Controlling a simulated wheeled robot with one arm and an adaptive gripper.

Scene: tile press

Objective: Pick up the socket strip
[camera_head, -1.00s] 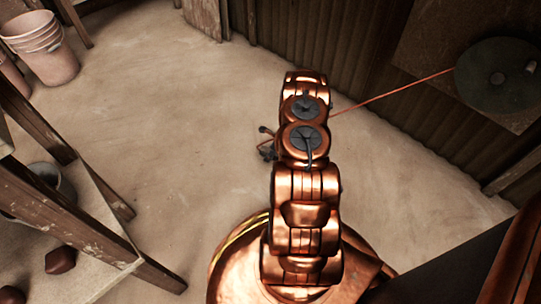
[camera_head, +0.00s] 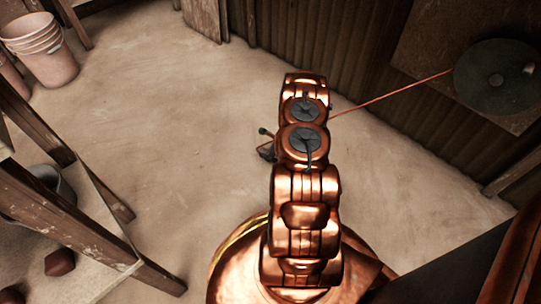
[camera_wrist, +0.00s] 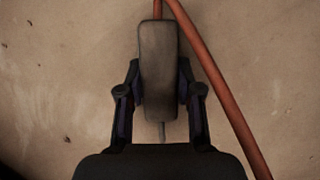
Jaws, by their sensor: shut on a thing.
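The socket strip (camera_wrist: 158,60) is a dark grey-brown bar in the wrist view, lengthwise between my fingers. My gripper (camera_wrist: 158,88) is shut on it, with one finger against each long side. An orange-red cable (camera_wrist: 222,108) runs from the strip's far end and bends down along the right of my gripper. In the head view my copper-coloured arm hides the strip and most of my gripper. Only a small dark part shows at the arm's left edge, and I cannot tell exactly what it is.
In the head view the pale floor (camera_head: 170,120) is open left of my arm. A table (camera_head: 95,215) stands at the left, pink buckets (camera_head: 40,50) at the upper left. A ribbed wall (camera_head: 330,50) bounds the right. The cable (camera_head: 390,94) reaches a round dark disc (camera_head: 497,75).

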